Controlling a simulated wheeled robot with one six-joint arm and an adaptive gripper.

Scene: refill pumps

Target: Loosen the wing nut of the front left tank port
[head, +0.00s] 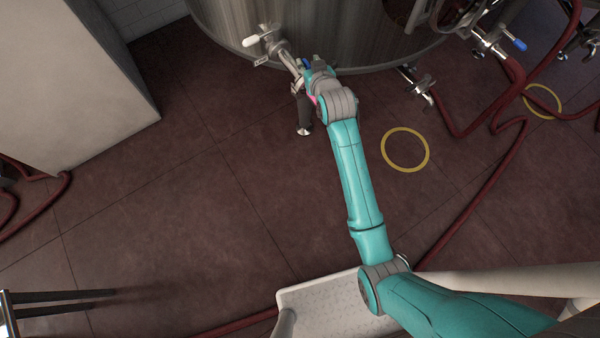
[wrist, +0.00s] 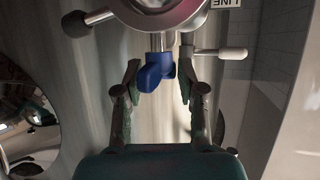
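The steel tank (head: 335,35) stands at the top of the head view. Its front left port (head: 280,50) sticks out low on the wall, with a white-handled valve. In the wrist view the port's round clamp (wrist: 165,12) is at the top. A blue wing nut (wrist: 152,78) hangs below it on a metal stem. My gripper (wrist: 160,72) is open, with one finger on each side of the wing nut. The left finger is very close to the nut; I cannot tell whether it touches. A gap shows on the right. My gripper in the head view (head: 311,73) is at the port.
The white valve handle (wrist: 232,54) is just right of my right finger. A black knob (wrist: 76,24) is at upper left. Another port (head: 418,88) sits further right on the tank. Red hoses (head: 500,170) and a yellow floor ring (head: 405,149) lie right of my arm.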

